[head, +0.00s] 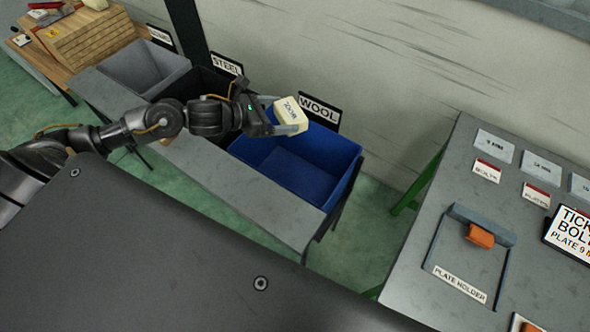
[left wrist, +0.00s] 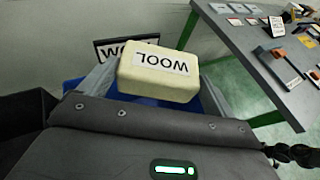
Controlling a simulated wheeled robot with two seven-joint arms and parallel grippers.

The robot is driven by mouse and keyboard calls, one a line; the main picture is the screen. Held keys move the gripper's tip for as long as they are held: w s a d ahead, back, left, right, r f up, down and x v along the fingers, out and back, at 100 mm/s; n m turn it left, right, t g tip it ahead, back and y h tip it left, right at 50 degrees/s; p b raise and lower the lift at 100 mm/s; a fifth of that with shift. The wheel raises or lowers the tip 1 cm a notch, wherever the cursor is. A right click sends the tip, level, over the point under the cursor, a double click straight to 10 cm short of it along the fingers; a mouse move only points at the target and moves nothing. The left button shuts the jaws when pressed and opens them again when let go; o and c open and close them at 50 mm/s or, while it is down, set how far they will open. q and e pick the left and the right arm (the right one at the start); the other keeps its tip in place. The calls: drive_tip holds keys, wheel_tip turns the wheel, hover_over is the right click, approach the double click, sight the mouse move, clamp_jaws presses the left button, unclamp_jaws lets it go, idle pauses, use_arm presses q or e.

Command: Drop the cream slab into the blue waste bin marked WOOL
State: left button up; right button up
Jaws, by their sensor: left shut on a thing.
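The cream slab (head: 289,114) carries a WOOL label and is held in my left gripper (head: 288,122). The slab is above the back left part of the blue bin (head: 335,153), clear of its floor. The bin stands open, with a black WOOL sign (head: 320,110) behind it. In the left wrist view the slab (left wrist: 160,88) sits between the jaw pads, and the blue bin (left wrist: 72,86) shows partly behind it.
A black bin (head: 197,86) under a STEEL sign (head: 227,64) and a grey bin (head: 146,66) stand to the left. A grey table (head: 420,262) with a plate holder is at the right. The wall is close behind the bins.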

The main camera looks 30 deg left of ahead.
use_arm(q)
drive_tip(key=o, duration=0.7)
drive_tip(key=shift+s+a+r, duration=0.1)
drive_tip(key=shift+s+a, duration=0.25)
drive_tip(key=shift+s, duration=0.05)
drive_tip(key=b+v, duration=0.2)
drive_tip(key=v, duration=0.7)
drive_tip(key=shift+s+a+r+b, duration=0.15)
drive_tip(key=shift+s+r+b, duration=0.1)
drive_tip(key=shift+b, duration=0.15)
drive_tip(key=shift+s+f, duration=0.1)
